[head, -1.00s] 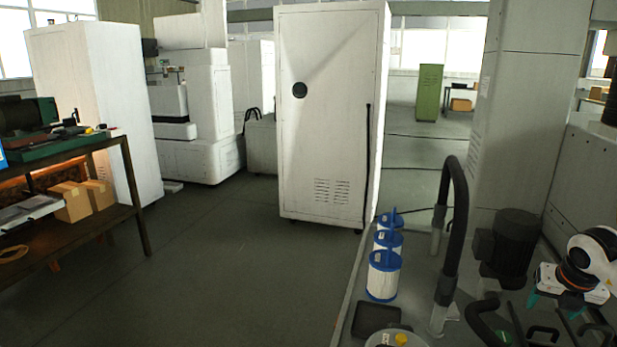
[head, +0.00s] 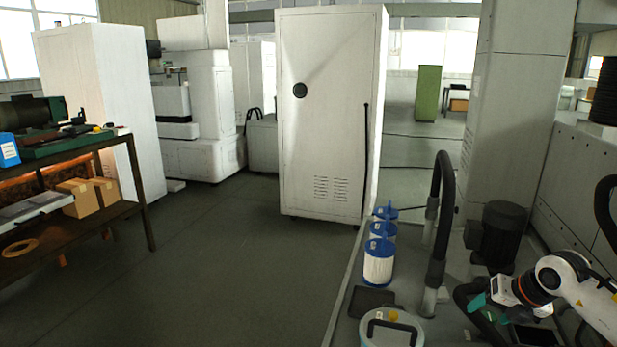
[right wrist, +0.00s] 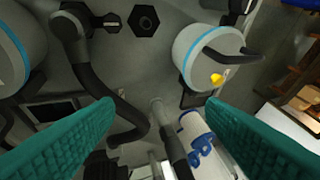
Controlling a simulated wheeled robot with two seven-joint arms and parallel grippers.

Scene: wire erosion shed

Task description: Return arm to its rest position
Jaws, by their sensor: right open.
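My right arm (head: 585,290) comes in at the lower right of the head view. Its gripper (head: 498,312) has teal fingers and hangs above the cluttered grey surface, to the right of the black hose. In the right wrist view the two teal fingers of the gripper (right wrist: 160,105) stand wide apart, with nothing held between them. My left gripper is in neither view.
Blue-capped white filters (head: 379,265), a black hose (head: 438,210), a dark motor (head: 500,235) and a round lidded container (head: 392,328) stand near the gripper. A tall white cabinet (head: 330,130) stands behind. Floor (head: 230,270) is open between the shelf (head: 140,190) and the grey surface.

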